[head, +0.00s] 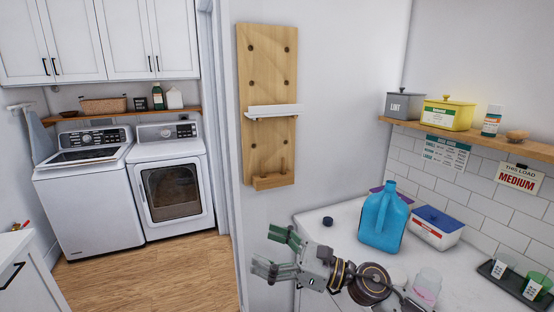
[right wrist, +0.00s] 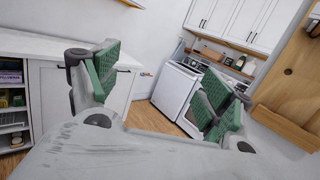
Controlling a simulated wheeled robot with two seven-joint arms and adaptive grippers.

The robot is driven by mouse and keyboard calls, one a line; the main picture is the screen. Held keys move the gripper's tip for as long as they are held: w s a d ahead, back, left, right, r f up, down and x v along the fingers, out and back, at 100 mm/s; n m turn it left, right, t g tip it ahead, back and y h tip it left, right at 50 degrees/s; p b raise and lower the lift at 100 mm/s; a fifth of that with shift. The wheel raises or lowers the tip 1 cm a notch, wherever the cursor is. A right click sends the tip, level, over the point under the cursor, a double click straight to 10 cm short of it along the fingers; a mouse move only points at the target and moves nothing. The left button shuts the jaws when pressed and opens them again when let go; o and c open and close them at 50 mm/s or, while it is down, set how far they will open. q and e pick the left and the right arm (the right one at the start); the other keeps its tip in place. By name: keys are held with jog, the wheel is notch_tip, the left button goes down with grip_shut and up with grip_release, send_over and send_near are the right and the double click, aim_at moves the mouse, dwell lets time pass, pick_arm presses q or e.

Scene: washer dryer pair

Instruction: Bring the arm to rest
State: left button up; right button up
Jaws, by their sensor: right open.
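My right gripper (head: 272,253) is in the lower middle of the head view, its arm coming in from the bottom right. Its green-padded fingers point left and are spread apart. In the right wrist view the gripper (right wrist: 163,88) shows both green pads wide apart, with nothing between them. It is in front of the wall and the left end of the white counter (head: 318,232). I cannot tell its exact height above the counter. My left gripper is not in view.
A blue jug (head: 383,222) and a white tub with a blue lid (head: 436,228) stand on the counter. A cup (head: 427,287) and a dark tray (head: 508,282) are to the right. The washer (head: 88,195) and dryer (head: 170,185) stand behind open wooden floor (head: 160,275).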

jog(key=w+d+m+t+h, duration=0.3)
jog(key=d+m+t+h, duration=0.3)
jog(key=m, duration=0.7)
jog(key=w+d+m+t+h, duration=0.4)
jog(key=m+t, duration=0.3)
jog(key=m, duration=0.5)
jog(key=s+d+f+m+g+h, duration=0.2)
jog(key=d+f+m+g+h, duration=0.1)
jog(key=d+f+m+h, duration=0.4)
jog(key=s+d+f+m+g+h, duration=0.2)
jog(key=d+f+m, duration=0.2)
jog(key=f+m, duration=0.5)
jog(key=s+d+f+m+g, duration=0.2)
jog(key=s+f+m+g, duration=0.25)
jog(key=s+f, duration=0.45)
jog(key=s+d+f+m+g, duration=0.1)
jog(key=s+f+m+g, duration=0.45)
jog(key=s, duration=0.65)
notch_tip(320, 180, down, 35)
jog(key=s+n+g, duration=0.2)
jog(key=s+d+f, duration=0.2)
jog(key=s+f, duration=0.7)
jog(key=s, duration=0.2)
jog(key=s+d+f+g, duration=0.1)
jog(key=s+d+f, duration=0.1)
jog(key=s+f, duration=0.8)
jog(key=shift+s+d+f, duration=0.15)
jog(key=shift+s, duration=0.5)
